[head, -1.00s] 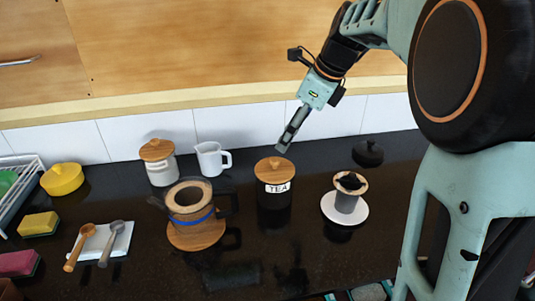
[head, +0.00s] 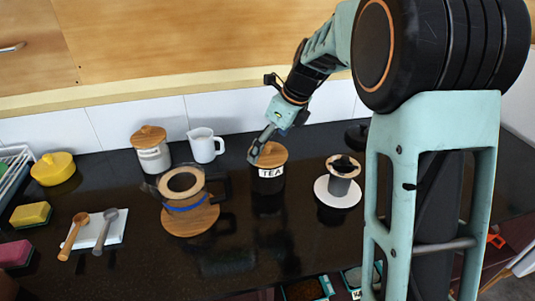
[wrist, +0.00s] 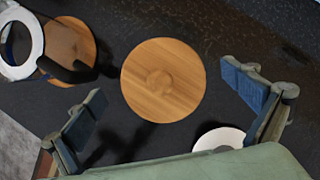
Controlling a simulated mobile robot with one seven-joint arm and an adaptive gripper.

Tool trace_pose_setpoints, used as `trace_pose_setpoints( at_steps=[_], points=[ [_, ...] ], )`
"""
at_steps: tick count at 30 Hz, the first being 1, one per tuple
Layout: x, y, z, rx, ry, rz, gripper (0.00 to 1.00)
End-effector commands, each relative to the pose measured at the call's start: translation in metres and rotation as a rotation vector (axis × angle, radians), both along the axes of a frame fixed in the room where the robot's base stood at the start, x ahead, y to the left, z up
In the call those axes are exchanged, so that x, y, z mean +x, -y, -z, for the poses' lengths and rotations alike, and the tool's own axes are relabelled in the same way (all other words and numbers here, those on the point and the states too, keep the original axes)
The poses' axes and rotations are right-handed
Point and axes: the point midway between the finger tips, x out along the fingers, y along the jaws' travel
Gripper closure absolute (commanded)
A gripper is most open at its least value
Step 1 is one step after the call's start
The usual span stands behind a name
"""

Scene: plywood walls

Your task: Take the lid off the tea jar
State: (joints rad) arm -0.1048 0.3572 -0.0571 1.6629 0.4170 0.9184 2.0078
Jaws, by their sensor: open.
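The tea jar (head: 268,184) is a dark jar with a white TEA label, standing upright on the black counter. Its round wooden lid (head: 271,154) with a small knob sits on top. In the wrist view the lid (wrist: 163,80) lies ahead of and between my open fingers, with a gap on both sides. My gripper (head: 260,146) is just above the lid, at its upper left in the head view, pointing down. It also shows in the wrist view (wrist: 172,108), open and empty. Whether a finger touches the lid I cannot tell.
Left of the jar is a glass pot with a wooden collar (head: 183,190) on a wooden coaster (head: 190,222). Right is a dripper cup (head: 341,180) on a white saucer (head: 325,198). Behind stand a white canister (head: 153,158), a white pitcher (head: 203,148) and a black pot (head: 356,136).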

Motion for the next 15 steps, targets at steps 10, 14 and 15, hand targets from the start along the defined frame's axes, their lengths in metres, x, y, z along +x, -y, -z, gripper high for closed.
trace_pose_setpoints(
  at_steps=[10,14,15],
  points=[
    [0.0024,-0.0028,0.0093,0.0,0.002,0.001,0.0],
    [0.0024,-0.0026,0.0092,0.0,0.002,0.001,0.14],
    [0.0024,-0.0026,0.0092,0.0,0.002,0.001,0.19]
  ],
)
